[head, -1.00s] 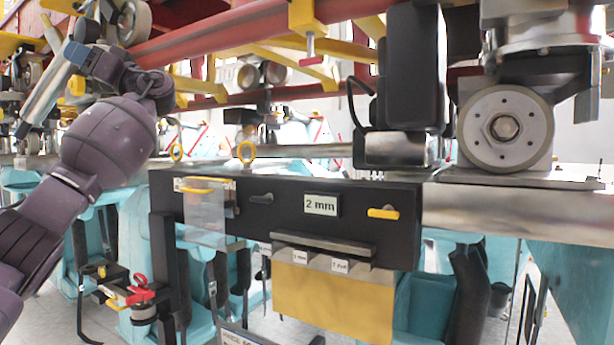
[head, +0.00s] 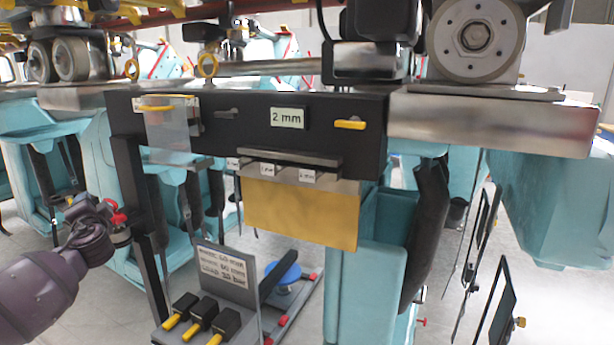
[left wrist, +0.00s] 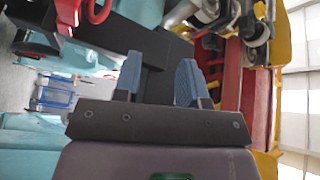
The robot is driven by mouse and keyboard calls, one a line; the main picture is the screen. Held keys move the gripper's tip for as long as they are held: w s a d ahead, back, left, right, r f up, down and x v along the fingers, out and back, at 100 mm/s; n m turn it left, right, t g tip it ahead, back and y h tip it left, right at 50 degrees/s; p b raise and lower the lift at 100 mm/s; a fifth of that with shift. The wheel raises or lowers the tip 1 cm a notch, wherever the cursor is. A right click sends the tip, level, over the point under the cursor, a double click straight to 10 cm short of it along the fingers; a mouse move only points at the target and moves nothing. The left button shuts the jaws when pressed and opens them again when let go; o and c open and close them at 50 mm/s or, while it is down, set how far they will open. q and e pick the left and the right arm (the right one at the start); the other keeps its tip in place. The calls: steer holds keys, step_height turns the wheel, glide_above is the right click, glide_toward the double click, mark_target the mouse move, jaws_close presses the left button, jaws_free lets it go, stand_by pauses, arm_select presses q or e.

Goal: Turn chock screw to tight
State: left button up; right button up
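I cannot tell for certain which part is the chock screw. A red-handled fitting (head: 117,218) shows at the lower left of the head view, close beside my left wrist. In the left wrist view a red looped handle (left wrist: 40,42) is at the upper left, beyond and to the left of the fingers. My left gripper (left wrist: 160,82) is open, its two blue-grey fingers apart with nothing between them. In the head view its arm comes from the lower left, with its fingers hard to make out. My right gripper is not in view.
A black panel (head: 250,145) with a "2 mm" label (head: 287,118) spans the middle. A yellow plate (head: 300,212) hangs below it. A grey stand (head: 225,275) with black, yellow-tipped blocks is on the floor. A steel rail (head: 490,128) is at right; open floor lies lower right.

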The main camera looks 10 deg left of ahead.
arm_select(q)
steer(key=s+d+f+m+g+h, duration=0.15)
steer(key=s+f+h, duration=0.25)
steer(key=s+f, duration=0.5)
steer(key=s+d+f+m+h, duration=0.2)
steer(key=s+f+m+h, duration=0.3)
steer(key=f, duration=0.8)
steer(key=s+d+f+g+h, duration=0.1)
steer(key=s+d+f, duration=0.15)
steer(key=s, duration=0.45)
steer(key=s+d+f+n+g+h, duration=0.1)
steer(key=s+d+f, duration=0.1)
steer(key=s+f, duration=0.3)
steer(key=s+d+f+h, duration=0.1)
steer(key=s+d+f, duration=0.2)
steer(key=s, duration=0.5)
steer(key=d+f+n, duration=0.2)
steer(key=d+n, duration=0.2)
steer(key=d, duration=0.6)
steer(key=d+f+n+h, duration=0.1)
steer(key=d+f+n, duration=0.2)
steer(key=d, duration=0.7)
steer(key=shift+s+d+n+t, duration=0.15)
steer(key=shift+n+t, duration=0.3)
steer(key=shift+n, duration=0.7)
steer(key=shift+f, duration=0.1)
